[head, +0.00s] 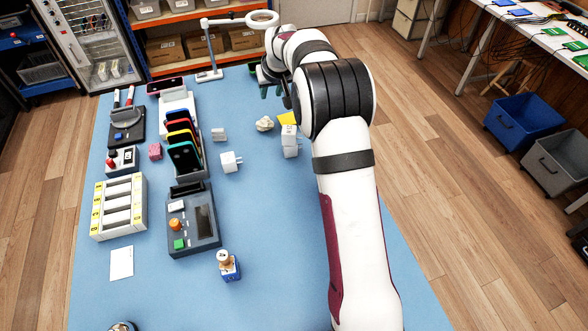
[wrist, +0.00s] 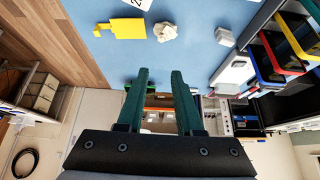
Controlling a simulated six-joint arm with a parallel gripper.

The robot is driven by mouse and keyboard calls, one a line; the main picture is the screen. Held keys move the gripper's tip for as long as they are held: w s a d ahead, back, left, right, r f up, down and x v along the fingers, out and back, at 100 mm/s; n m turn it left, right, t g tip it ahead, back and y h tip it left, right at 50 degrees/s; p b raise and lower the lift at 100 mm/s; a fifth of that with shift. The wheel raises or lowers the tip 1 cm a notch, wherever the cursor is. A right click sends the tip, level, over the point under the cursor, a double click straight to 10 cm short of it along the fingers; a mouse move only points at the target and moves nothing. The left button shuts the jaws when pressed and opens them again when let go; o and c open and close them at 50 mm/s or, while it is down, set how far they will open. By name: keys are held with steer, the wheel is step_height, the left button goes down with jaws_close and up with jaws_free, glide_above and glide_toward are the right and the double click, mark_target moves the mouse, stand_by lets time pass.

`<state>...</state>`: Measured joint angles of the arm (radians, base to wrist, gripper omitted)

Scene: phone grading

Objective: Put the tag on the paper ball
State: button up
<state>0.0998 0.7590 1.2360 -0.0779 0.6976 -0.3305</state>
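My gripper (head: 274,92) is beyond both at the table's far end, partly hidden by my arm. In the wrist view, its two dark green fingers (wrist: 160,72) stand apart with nothing held between them.
White charger blocks (head: 290,150) (head: 231,162) and a small grey cube (head: 218,134) stand near the ball. A rack of colored phones (head: 183,150) is farther left. A white lamp (head: 209,74) stands at the back. The blue table's (head: 285,240) front middle is mostly clear.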

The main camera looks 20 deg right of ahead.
steer(key=s+a+r+m+g, duration=0.1)
steer(key=s+a+r, duration=0.15)
steer(key=s, duration=0.35)
steer(key=s+a+r+g, duration=0.1)
steer(key=s+r, duration=0.3)
steer(key=s, duration=0.3)
steer(key=s+a+f+m+g, duration=0.1)
steer(key=s+a+m+g, duration=0.1)
steer(key=s, duration=1.5)
steer(key=s+a+f+m+g+y, duration=0.1)
steer(key=s+a+m+g, duration=0.1)
steer(key=s, duration=1.6)
steer(key=shift+s+a+f+g+y, duration=0.15)
steer(key=shift+a+f+g+y, duration=0.05)
steer(key=shift+a+g+y, duration=0.15)
steer(key=shift+o, duration=0.6)
